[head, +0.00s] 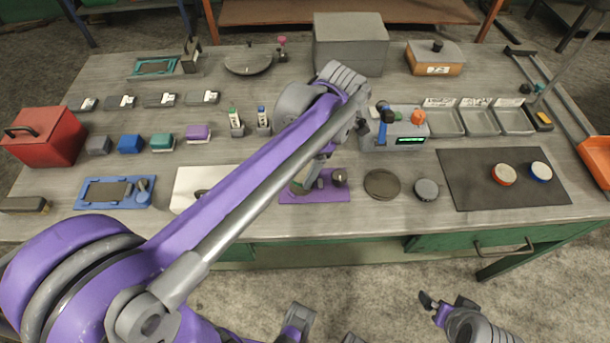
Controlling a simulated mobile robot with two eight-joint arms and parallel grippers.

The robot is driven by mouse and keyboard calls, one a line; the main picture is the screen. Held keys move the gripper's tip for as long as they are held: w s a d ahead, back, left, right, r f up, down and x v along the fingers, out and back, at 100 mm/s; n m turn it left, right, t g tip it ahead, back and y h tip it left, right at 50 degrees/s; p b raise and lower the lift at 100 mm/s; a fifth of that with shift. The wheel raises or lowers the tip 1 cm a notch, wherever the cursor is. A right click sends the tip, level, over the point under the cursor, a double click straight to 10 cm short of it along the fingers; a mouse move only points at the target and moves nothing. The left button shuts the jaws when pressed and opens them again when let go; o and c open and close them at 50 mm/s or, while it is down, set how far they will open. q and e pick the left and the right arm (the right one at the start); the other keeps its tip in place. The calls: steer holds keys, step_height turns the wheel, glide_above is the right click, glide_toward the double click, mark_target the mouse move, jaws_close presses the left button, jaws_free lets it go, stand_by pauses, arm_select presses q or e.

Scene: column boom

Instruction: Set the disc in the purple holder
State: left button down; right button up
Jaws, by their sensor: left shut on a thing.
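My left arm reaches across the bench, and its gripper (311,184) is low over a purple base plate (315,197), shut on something. The thing in its jaws is mostly hidden; a small greenish-brown curved edge shows beside the fingers, and I cannot tell if it is the disc. The purple plate carries a dark round knob (339,177) on its right. A small purple block (198,132) stands farther back left. A flat dark disc (382,184) and a grey round piece (427,189) lie right of the plate. My right gripper (445,303) hangs in front of the bench, its jaws unclear.
A blue base plate (115,192) lies at left, near a red box (46,136). A grey device with a green display (410,141) stands behind the dark disc. A dark mat (500,193) at right holds a red-sided piece (503,174) and a blue-sided piece (541,171).

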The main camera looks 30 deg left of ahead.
arm_select(q)
steer(key=shift+w+f, duration=0.1)
steer(key=shift+f, duration=2)
jaws_free()
steer(key=shift+f+b, duration=0.15)
steer(key=shift+b, duration=0.15)
steer(key=p+v, duration=0.1)
steer(key=v, duration=1.1)
steer(key=shift+p, duration=0.3)
steer(key=shift+a, duration=0.1)
